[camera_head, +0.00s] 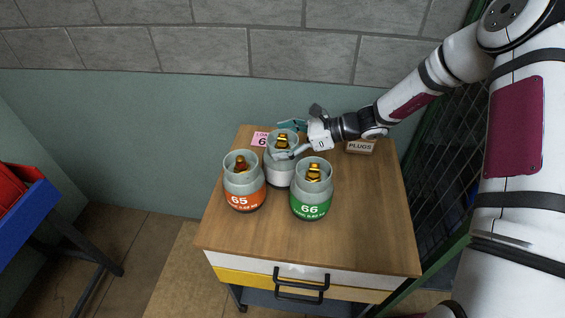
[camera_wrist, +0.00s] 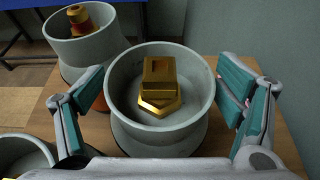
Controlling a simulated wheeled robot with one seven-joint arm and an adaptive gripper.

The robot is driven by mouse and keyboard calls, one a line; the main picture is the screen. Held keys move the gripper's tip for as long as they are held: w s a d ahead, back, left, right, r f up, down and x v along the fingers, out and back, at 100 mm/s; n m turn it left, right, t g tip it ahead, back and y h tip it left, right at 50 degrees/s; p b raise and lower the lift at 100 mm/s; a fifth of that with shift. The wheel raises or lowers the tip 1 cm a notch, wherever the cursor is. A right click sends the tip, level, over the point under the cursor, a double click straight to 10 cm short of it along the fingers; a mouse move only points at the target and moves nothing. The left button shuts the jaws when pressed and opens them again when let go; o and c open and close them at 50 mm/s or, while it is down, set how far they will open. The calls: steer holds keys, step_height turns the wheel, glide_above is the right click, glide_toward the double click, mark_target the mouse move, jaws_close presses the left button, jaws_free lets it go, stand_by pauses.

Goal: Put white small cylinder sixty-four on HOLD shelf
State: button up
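The white-banded small cylinder (camera_head: 279,177), grey with a brass fitting in its open top, stands upright at the back of the wooden cabinet top; its number is not readable. My gripper (camera_head: 284,141) reaches over it from the right, with fingers apart on either side of its upper rim. In the wrist view the cylinder (camera_wrist: 160,138) stands between the two teal-padded fingers (camera_wrist: 160,105). A gap shows at the right finger; contact at the left finger cannot be told. No shelf marked HOLD is in view.
Orange cylinder 65 (camera_head: 243,186) stands close at left, green cylinder 66 (camera_head: 311,191) close at front right. A pink label (camera_head: 260,139) and a PLUGS sign (camera_head: 360,146) are at the back. The cabinet top (camera_head: 365,220) is clear at right. A blue-and-red bin (camera_head: 30,215) stands far left.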

steer(key=c, duration=1.3)
steer(key=shift+c, duration=1.1)
steer(key=shift+r, duration=0.15)
